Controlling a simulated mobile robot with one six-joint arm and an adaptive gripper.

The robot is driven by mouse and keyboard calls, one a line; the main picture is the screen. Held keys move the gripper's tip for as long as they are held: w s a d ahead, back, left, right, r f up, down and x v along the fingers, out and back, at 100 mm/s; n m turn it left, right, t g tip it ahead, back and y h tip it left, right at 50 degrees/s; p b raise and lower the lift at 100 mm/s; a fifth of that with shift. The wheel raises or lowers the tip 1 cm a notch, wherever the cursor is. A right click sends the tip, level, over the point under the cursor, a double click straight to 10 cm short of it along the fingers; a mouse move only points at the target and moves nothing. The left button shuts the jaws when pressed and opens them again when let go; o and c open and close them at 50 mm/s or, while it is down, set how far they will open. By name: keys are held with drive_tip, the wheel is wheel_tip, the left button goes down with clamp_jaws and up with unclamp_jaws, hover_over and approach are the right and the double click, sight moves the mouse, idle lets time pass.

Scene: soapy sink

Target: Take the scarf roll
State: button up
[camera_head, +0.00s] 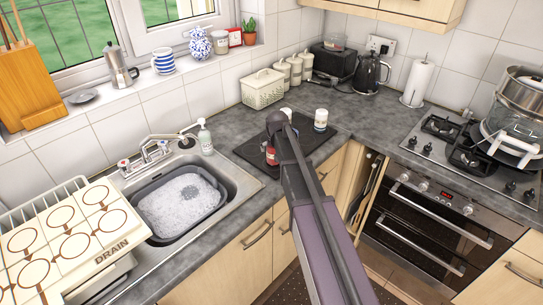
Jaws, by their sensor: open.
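I cannot make out anything that is clearly a scarf roll. On the dark mat (248,150) on the counter, a small red item (270,156) shows just left of my arm, partly hidden by it. A white jar with a dark label (320,120) stands at the mat's back right. Another small white-topped item (286,113) shows behind the dark end of my arm. My arm reaches from the bottom of the picture up over the mat. My gripper does not show; the arm may hide it.
Left of the mat is a sink with a grey basin (152,237) of suds, a tap and a soap bottle (205,137). Canisters, a toaster and a kettle (370,74) line the back. The hob (453,140) is at right.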

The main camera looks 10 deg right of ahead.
idle(0.3)
drive_tip(key=c, duration=1.1)
drive_tip(key=shift+r, duration=0.15)
wheel_tip(320, 180, up, 4)
drive_tip(key=p, duration=0.3)
drive_tip(key=shift+f+p, duration=0.25)
drive_tip(key=shift+p, duration=0.1)
drive_tip(key=s+d+r+p, duration=0.1)
drive_tip(key=s, duration=1.5)
drive_tip(key=shift+d+r, duration=0.15)
drive_tip(key=shift+d, duration=0.15)
drive_tip(key=shift+r+p, duration=0.1)
drive_tip(key=shift+p, duration=0.2)
wheel_tip(320, 180, up, 8)
drive_tip(key=p, duration=0.7)
drive_tip(key=shift+f, duration=0.2)
drive_tip(key=shift+f, duration=0.1)
